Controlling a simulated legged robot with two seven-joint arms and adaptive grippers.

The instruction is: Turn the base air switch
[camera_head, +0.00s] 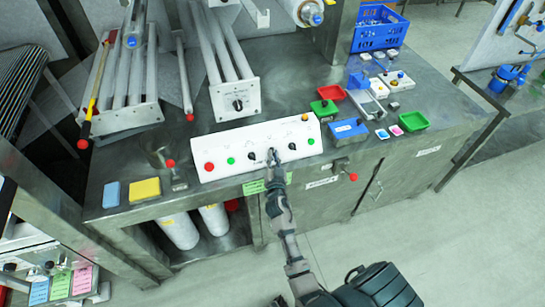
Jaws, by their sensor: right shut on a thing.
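A white control panel (220,145) stands on the front of the grey metal bench. It carries a red button (209,166), green buttons (230,161) and black rotary switches, one left (251,156) and one right (292,146) of my right gripper. My right gripper (273,157) reaches up from below and is shut on a switch between these two. The gripped switch is mostly hidden by the fingers, so its turn angle cannot be told. The panel's labels are too small to read. My left gripper is not in view.
A yellow block (145,190) and a blue block (111,195) lie left of the panel. A blue box (348,130), a green tray (413,121) and a red tray (331,92) sit to its right. Upright tube assemblies (235,101) stand behind it. The floor (450,220) at right is clear.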

